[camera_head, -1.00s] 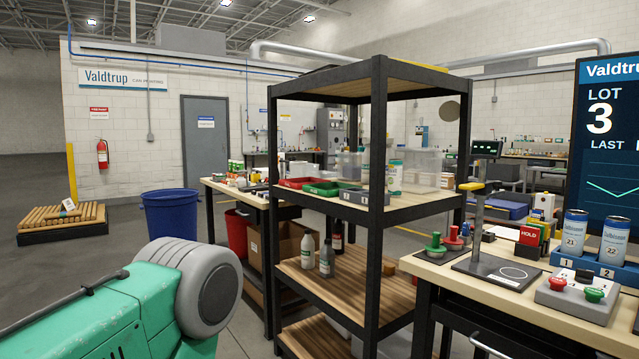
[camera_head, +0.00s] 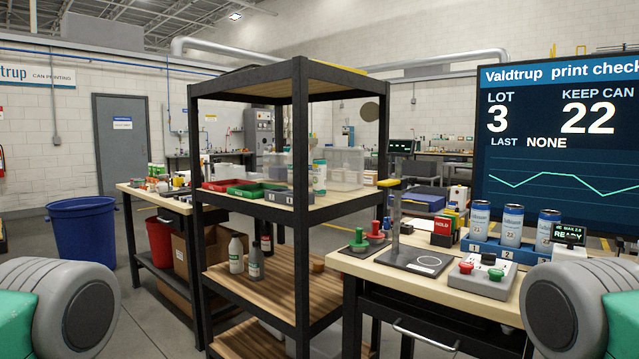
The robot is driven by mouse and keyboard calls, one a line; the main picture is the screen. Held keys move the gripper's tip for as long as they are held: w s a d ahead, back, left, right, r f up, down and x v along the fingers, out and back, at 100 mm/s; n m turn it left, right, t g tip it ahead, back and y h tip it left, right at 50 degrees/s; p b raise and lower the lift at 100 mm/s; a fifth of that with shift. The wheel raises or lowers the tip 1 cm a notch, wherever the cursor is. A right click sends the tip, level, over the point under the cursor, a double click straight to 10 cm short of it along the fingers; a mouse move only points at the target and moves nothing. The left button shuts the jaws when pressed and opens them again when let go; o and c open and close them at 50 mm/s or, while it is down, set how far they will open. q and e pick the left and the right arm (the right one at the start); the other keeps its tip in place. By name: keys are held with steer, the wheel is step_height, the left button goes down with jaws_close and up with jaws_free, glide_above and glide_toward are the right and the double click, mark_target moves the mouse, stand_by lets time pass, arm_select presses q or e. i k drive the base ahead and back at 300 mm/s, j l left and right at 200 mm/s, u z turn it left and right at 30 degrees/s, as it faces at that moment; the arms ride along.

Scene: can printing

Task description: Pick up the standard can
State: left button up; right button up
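Three blue-and-silver printed cans stand upright in a blue numbered rack (camera_head: 485,247) on the workbench at the right: a left can (camera_head: 479,221), a middle can (camera_head: 511,226) and a right can (camera_head: 547,230). Their small number labels are hard to read now. I cannot tell by look which is the standard can. A large screen (camera_head: 560,140) behind them reads "LOT 3", "KEEP CAN 22" and "LAST NONE". Only rounded grey and green parts of my two arms show, at the lower left and lower right corners. Neither gripper is in view.
A black shelf rack (camera_head: 300,190) stands left of the workbench (camera_head: 420,287). On the bench are a plate with a post (camera_head: 416,262), a red-and-green button box (camera_head: 483,277) and a "READY" display (camera_head: 570,235). A blue bin (camera_head: 82,232) stands on the floor.

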mark_target(318, 165)
steer(key=i+j+z, duration=0.1)
steer(key=z, duration=0.45)
steer(key=i+j+z, duration=0.15)
steer(key=j, duration=0.2)
steer(key=i+j+z, duration=0.15)
steer(key=j, duration=0.2)
steer(key=i+j+z, duration=0.15)
steer(key=j, duration=0.25)
steer(key=i+j+z, duration=0.15)
steer(key=j, duration=0.25)
steer(key=j+z, duration=0.15)
steer(key=j, duration=0.25)
